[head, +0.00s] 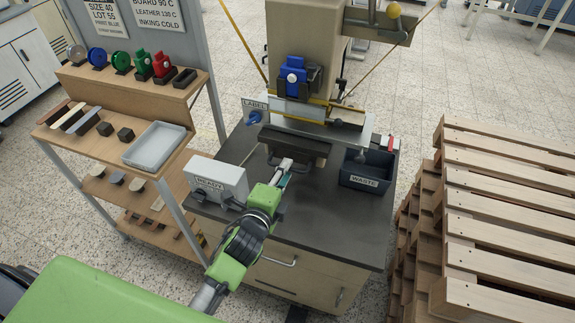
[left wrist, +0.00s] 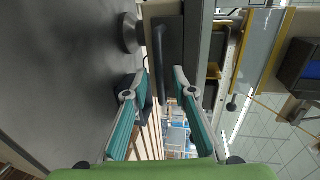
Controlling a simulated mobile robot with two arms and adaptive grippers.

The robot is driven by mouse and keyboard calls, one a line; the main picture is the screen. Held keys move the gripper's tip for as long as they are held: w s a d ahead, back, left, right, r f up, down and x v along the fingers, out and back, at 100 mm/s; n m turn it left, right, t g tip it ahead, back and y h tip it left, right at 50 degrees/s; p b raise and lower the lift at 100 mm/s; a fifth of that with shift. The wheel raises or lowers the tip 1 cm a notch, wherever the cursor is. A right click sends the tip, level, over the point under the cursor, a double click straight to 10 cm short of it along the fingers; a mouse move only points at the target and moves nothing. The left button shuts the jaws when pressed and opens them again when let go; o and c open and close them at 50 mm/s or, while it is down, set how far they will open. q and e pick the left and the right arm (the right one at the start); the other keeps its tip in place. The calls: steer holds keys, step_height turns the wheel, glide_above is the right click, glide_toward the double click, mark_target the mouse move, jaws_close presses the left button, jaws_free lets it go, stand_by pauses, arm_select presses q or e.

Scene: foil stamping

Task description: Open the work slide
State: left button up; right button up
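The work slide (head: 295,146) is a dark flat block at the front of the press, above the dark bench top. In the left wrist view, the slide (left wrist: 191,40) shows as a dark slab with a dark bar handle (left wrist: 158,62) on it. My left gripper (head: 286,166) reaches in from the front, close to the slide's near edge. In the left wrist view, its teal-padded fingers (left wrist: 160,78) are spread apart. The handle appears between the fingertips; I cannot tell whether either finger touches it. My right gripper is not in view.
A white READY box (head: 217,180) stands left of my arm. A dark WASTE bin (head: 367,171) stands at the bench's right. A wooden rack (head: 150,95) with coloured rolls and a grey tray (head: 153,146) is at left. Stacked pallets (head: 500,200) fill the right side.

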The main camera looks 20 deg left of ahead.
arm_select(q)
steer(key=shift+x, duration=1.25)
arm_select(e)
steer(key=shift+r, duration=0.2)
arm_select(q)
steer(key=shift+c, duration=0.3)
jaws_close()
steer(key=shift+s, duration=0.15)
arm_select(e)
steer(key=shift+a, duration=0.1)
